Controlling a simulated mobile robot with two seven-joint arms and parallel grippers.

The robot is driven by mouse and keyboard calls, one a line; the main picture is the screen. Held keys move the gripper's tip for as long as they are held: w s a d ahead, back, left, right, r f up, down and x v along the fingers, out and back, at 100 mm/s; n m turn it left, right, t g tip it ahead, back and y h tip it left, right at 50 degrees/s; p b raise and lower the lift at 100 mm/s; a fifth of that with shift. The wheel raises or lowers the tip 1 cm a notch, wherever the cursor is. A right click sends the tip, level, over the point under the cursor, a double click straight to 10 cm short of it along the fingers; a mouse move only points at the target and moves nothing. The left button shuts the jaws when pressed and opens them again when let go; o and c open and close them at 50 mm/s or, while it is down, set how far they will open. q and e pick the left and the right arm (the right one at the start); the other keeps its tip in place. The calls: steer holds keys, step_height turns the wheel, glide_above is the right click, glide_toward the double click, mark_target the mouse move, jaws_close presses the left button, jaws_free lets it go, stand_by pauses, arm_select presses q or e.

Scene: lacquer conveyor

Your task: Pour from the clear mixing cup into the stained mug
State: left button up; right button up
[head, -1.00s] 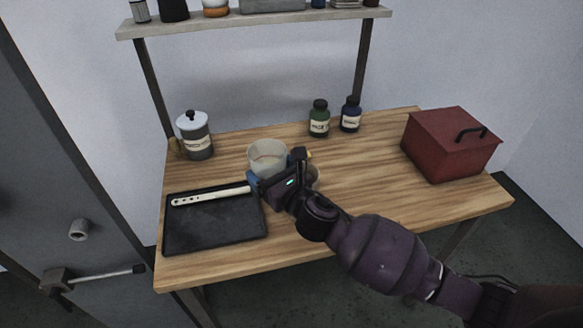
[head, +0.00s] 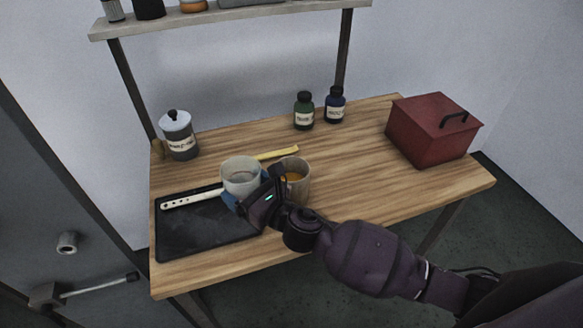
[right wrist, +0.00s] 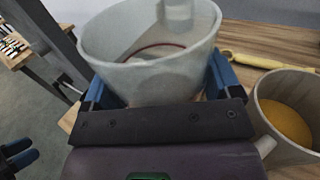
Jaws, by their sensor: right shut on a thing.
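The clear mixing cup (head: 241,176) is a pale, translucent, wide-mouthed cup, close to upright. My right gripper (head: 250,196) is shut on it, near the tray's right back corner. In the right wrist view the cup (right wrist: 150,60) sits between the blue fingers, with a reddish line inside; its contents are unclear. The stained mug (head: 297,188) stands on the table just right of the gripper, with orange-yellow contents. It also shows at the right of the right wrist view (right wrist: 268,132). What seems to be my left gripper (right wrist: 20,156) shows small at that view's lower left; its opening is unclear.
A black tray (head: 200,232) with a pale perforated stick (head: 190,199) lies left. A yellow stick (head: 278,153) lies behind the mug. The table's front right is clear.

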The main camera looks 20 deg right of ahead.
mark_target(259, 169)
steer(key=shift+w+d+r+m+t, duration=0.15)
steer(key=shift+d+r+m+t, duration=0.2)
steer(key=shift+m, duration=0.55)
steer(key=shift+w+d+r+m+t, duration=0.15)
steer(key=shift+d+r+m, duration=0.3)
steer(key=shift+m, duration=0.45)
steer(key=shift+w+d+r+m+t, duration=0.2)
steer(key=shift+d+r+m, duration=0.3)
steer(key=shift+m, duration=0.4)
steer(key=shift+w+d+r+m+t, duration=0.15)
steer(key=shift+d+r+m, duration=0.3)
steer(key=shift+m, duration=0.45)
steer(key=shift+d+r+m, duration=0.2)
steer(key=shift+r+m, duration=0.15)
steer(key=shift+m, duration=0.55)
steer(key=shift+r+t, duration=0.1)
steer(key=shift+t, duration=0.15)
steer(key=shift+m, duration=0.3)
arm_select(q)
steer(key=shift+w+f+b, duration=0.2)
steer(key=shift+w+b, duration=0.05)
steer(key=shift+b, duration=0.4)
arm_select(e)
steer(key=shift+f+m+h, duration=0.2)
steer(key=shift+m+h, duration=0.1)
steer(key=shift+m, duration=0.5)
